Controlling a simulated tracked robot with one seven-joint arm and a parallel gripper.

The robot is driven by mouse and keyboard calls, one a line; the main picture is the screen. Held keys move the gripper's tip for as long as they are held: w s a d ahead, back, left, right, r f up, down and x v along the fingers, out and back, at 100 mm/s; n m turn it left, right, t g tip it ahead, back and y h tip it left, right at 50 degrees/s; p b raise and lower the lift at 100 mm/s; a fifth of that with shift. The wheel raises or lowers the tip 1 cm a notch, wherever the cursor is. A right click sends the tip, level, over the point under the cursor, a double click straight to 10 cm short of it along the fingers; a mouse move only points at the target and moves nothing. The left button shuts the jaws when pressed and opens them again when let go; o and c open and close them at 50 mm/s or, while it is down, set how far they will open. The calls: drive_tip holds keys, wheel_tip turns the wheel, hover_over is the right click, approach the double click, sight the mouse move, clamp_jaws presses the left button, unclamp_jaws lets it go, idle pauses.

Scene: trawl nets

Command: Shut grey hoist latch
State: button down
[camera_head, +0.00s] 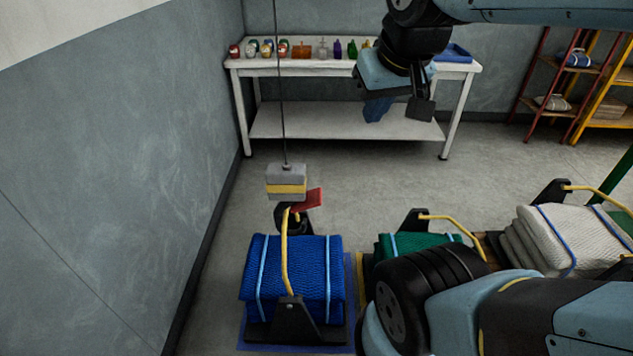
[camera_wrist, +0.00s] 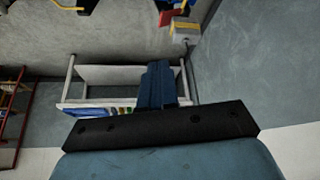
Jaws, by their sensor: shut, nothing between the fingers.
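The grey hoist block (camera_head: 287,188) with a yellow band hangs on a thin cable; it also shows at the top of the wrist view (camera_wrist: 186,30). A black hook (camera_head: 290,220) is under it. A red latch plate (camera_head: 308,200) sticks out to the right from the hook, tilted up and away from it. It also shows in the wrist view (camera_wrist: 165,18). A yellow bail (camera_head: 284,255) rises from the blue net bundle (camera_head: 318,265) to the hook; whether it sits inside is unclear. My gripper (camera_head: 376,110) is shut and empty, above and right of the hoist, well apart from it.
A white table (camera_head: 345,65) with bottles and small items stands at the back wall. A green bundle (camera_head: 410,242) and white bundle (camera_head: 565,240), each with a yellow bail, lie to the right. A wall (camera_head: 100,160) bounds the left. Floor behind the hoist is clear.

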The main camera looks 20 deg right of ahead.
drive_tip(key=w+f+n+g, duration=0.1)
drive_tip(key=w+f+n, duration=0.2)
drive_tip(key=w+f, duration=0.35)
drive_tip(key=w+f+n+g, duration=0.2)
drive_tip(key=w+f+n, duration=0.1)
drive_tip(key=w, duration=0.6)
drive_tip(key=w+d+f+n+y, duration=0.1)
drive_tip(key=w+f+n, duration=0.1)
drive_tip(key=w+f, duration=0.2)
drive_tip(key=w+f+n+g+y, duration=0.1)
drive_tip(key=w+f+n, duration=0.2)
drive_tip(key=f, duration=0.7)
drive_tip(key=w+d+f+n+y, duration=0.1)
drive_tip(key=w+f+n+y, duration=0.1)
drive_tip(key=w+f, duration=0.3)
wheel_tip(320, 180, down, 2)
drive_tip(key=shift+w+d+n, duration=0.15)
drive_tip(key=shift+d+n, duration=0.2)
drive_tip(key=shift+n, duration=0.25)
hover_over(318, 200)
drive_tip(key=f, duration=0.9)
drive_tip(key=shift+a+f, duration=0.2)
drive_tip(key=f, duration=0.1)
drive_tip(key=d+f, duration=0.1)
drive_tip(key=shift+s+d+f, duration=0.15)
drive_tip(key=shift+s+f, duration=0.05)
drive_tip(key=shift+f, duration=0.15)
drive_tip(key=shift+d+f, duration=0.2)
drive_tip(key=shift+f, duration=0.2)
